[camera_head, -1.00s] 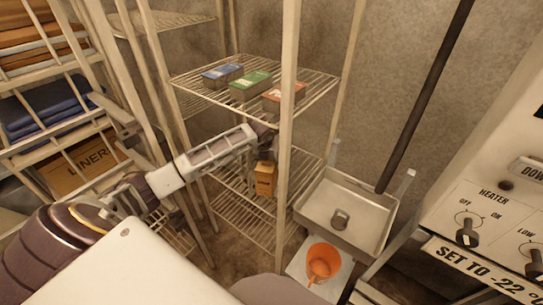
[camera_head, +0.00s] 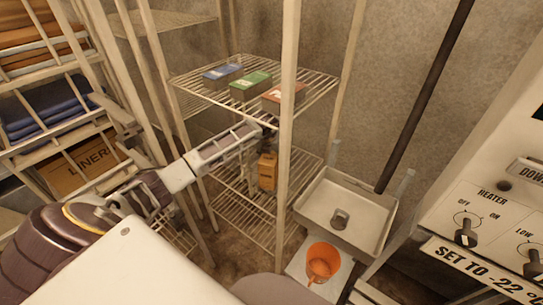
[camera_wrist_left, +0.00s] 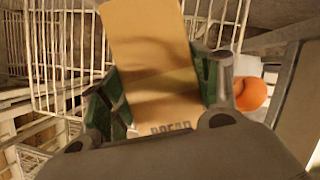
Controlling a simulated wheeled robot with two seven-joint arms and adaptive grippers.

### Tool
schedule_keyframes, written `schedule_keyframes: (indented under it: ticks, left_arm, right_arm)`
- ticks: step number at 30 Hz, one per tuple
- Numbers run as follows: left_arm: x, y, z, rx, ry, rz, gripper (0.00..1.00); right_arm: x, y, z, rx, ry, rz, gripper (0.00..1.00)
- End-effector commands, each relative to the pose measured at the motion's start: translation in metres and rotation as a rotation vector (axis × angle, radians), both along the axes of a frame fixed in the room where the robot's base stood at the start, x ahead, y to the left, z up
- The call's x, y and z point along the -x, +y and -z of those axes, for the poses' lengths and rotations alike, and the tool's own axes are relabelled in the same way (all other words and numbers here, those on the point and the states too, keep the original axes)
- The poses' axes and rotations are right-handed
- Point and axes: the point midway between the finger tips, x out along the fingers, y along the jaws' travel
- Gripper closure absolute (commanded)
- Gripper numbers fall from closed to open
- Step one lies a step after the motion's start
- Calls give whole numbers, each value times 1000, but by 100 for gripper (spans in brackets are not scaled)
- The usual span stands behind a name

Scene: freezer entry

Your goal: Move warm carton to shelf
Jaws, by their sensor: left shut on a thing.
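The warm carton (camera_head: 267,171), a small orange-brown box, is in my left gripper (camera_head: 268,147), between the upper and lower levels of the wire shelf (camera_head: 312,92). In the left wrist view, the carton (camera_wrist_left: 150,62) stands between the two green-padded fingers of my left gripper (camera_wrist_left: 158,100), which are shut on it. Printed letters show at its near end. In the head view, the gripper is partly hidden by the upper wire shelf and a post. I cannot tell whether the carton touches the lower wire shelf (camera_head: 245,205). My right gripper is not in view.
Blue (camera_head: 222,75), green (camera_head: 250,86) and red (camera_head: 280,97) topped boxes lie on the upper shelf. A pale post (camera_head: 289,130) stands close to the carton. A metal basin (camera_head: 340,212) and an orange bucket (camera_head: 322,262) are to the right.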

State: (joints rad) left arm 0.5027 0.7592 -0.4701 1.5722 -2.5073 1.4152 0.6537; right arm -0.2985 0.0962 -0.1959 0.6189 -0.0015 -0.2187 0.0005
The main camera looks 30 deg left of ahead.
Motion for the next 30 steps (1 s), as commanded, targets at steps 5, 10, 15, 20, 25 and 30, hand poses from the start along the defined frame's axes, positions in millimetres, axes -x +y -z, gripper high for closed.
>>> schedule_keyframes:
  ticks: [5,10,15,20,25,30]
  left_arm:
    - [0,-1,10,2,-3,0,100]
    - [-1,0,12,1,-4,0,100]
    - [-1,0,13,1,-4,0,100]
    - [-1,0,14,1,-4,0,100]
    - [1,-1,16,1,0,0,19]
    - [1,-1,16,1,0,0,16]
  right_arm:
    - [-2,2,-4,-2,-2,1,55]
    - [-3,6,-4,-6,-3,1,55]
    - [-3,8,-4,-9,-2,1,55]
    - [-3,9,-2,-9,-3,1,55]
    - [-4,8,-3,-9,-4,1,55]
    - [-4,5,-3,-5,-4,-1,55]
